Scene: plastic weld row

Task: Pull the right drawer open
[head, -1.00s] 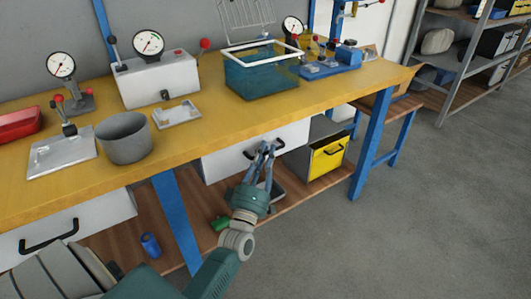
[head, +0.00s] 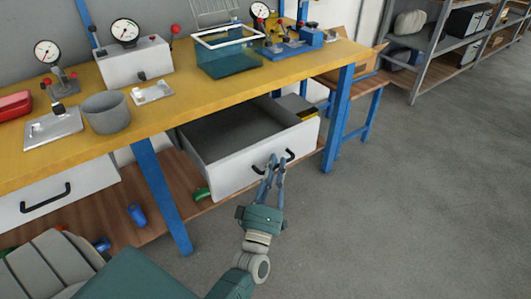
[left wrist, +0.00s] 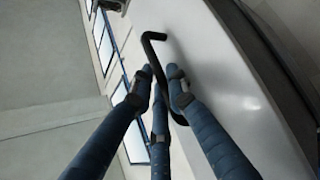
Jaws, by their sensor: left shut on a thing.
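The right drawer (head: 236,166) is white with a grey inside and hangs under the yellow workbench. It is pulled well out, and its inside looks empty where I can see it. Its black handle (head: 281,161) is on the front panel. My left gripper (head: 271,166) is at this handle, with its fingers shut on it. In the left wrist view the fingers (left wrist: 160,85) close around the black handle (left wrist: 153,50), beside the white drawer front (left wrist: 215,60). My right gripper is not in view.
The yellow workbench (head: 190,110) carries a grey pot (head: 106,113), gauges and a teal bin (head: 228,60). A blue leg (head: 160,195) stands left of the drawer and another (head: 338,118) right of it. A closed left drawer (head: 70,190) is at left. The grey floor (head: 420,200) is clear.

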